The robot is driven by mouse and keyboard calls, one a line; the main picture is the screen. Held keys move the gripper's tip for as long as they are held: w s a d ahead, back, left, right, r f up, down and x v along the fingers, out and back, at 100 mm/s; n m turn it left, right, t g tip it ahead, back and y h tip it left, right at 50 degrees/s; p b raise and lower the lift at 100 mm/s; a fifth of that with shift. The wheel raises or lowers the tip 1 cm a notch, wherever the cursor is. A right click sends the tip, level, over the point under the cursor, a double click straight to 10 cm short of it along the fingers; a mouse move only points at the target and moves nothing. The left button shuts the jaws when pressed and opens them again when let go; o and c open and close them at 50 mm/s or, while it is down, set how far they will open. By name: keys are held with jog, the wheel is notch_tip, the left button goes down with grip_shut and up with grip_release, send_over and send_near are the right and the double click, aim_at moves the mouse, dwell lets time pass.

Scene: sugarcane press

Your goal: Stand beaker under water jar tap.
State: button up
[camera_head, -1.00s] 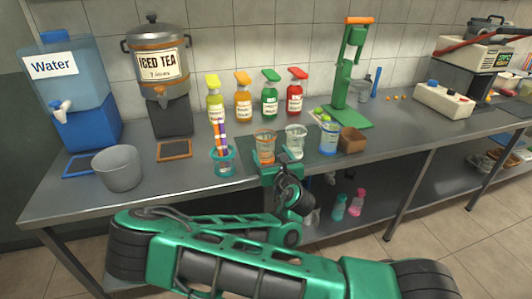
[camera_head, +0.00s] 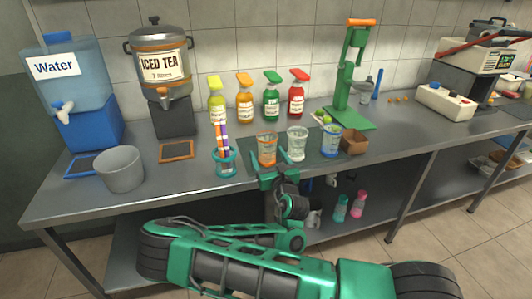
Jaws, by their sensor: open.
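The water jar (camera_head: 66,85) stands at the far left on a blue base, with its white tap (camera_head: 64,110) facing front. A blue-edged drip tray (camera_head: 84,166) lies below the tap. Three clear beakers stand upright on a dark mat: one with orange markings (camera_head: 266,149), one with pale markings (camera_head: 297,144) and one with blue markings (camera_head: 331,141). My gripper (camera_head: 274,166) is open and empty at the counter's front edge, just in front of the orange-marked beaker. I cannot tell whether a finger touches it.
A grey bucket (camera_head: 120,170) stands close to the drip tray. The iced tea dispenser (camera_head: 163,75) and several bottles stand behind.

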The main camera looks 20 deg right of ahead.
jog(key=shift+w, duration=1.1)
jog(key=shift+w+d, duration=0.15)
jog(key=shift+w, duration=1.15)
jog(key=shift+w+d, duration=0.15)
jog(key=shift+w, duration=1.15)
jog(key=c, duration=1.2)
jog(key=shift+f, duration=0.1)
